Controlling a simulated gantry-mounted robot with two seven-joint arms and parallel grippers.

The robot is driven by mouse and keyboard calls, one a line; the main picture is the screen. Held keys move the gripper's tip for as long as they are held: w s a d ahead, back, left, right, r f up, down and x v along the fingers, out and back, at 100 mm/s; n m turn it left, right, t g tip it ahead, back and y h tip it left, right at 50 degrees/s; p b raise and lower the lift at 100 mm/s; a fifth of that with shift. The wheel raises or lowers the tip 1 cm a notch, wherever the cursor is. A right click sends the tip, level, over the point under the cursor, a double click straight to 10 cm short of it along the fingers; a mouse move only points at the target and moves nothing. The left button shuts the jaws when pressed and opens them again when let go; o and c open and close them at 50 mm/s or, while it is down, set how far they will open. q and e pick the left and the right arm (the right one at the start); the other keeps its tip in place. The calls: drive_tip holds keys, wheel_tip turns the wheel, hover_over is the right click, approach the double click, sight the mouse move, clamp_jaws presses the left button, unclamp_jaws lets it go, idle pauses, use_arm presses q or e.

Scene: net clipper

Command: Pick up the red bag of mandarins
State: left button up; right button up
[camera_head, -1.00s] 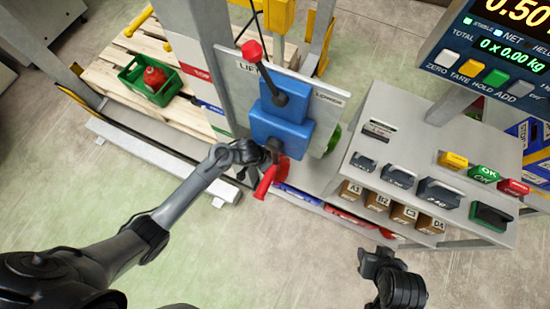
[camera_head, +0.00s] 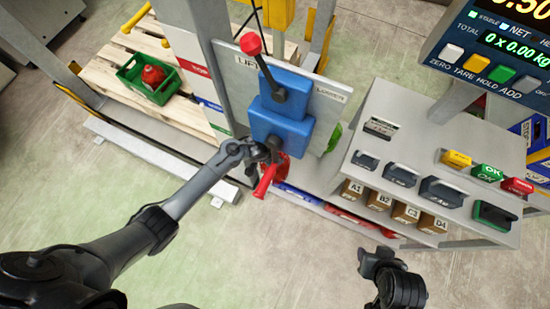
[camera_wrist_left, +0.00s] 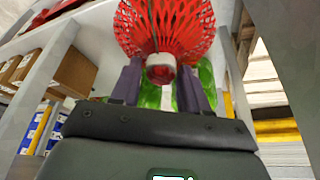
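A red mesh bag (camera_wrist_left: 165,25) fills the top middle of the left wrist view. Its red collar with a pale end (camera_wrist_left: 160,68) sits between the two fingers of my left gripper (camera_wrist_left: 160,82). The fingers flank it closely; whether they press on it is unclear. In the head view my left gripper (camera_head: 262,155) is at the red netting (camera_head: 265,180), just below the blue clipper housing (camera_head: 282,125). Mandarins inside are not discernible. Another red bag (camera_head: 153,75) lies in a green crate (camera_head: 133,75) on the pallet. My right gripper (camera_head: 375,258) is apart from everything, its opening unclear.
A red-knobbed lever (camera_head: 251,44) stands on the clipper. Green netting (camera_wrist_left: 206,85) lies behind the fingers. A grey weighing bench (camera_head: 400,125) with handled weights and small boxes (camera_head: 380,200) is at right. The floor in front is clear.

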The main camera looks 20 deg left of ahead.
use_arm(q)
clamp_jaws()
drive_tip(key=shift+s+f, duration=0.1)
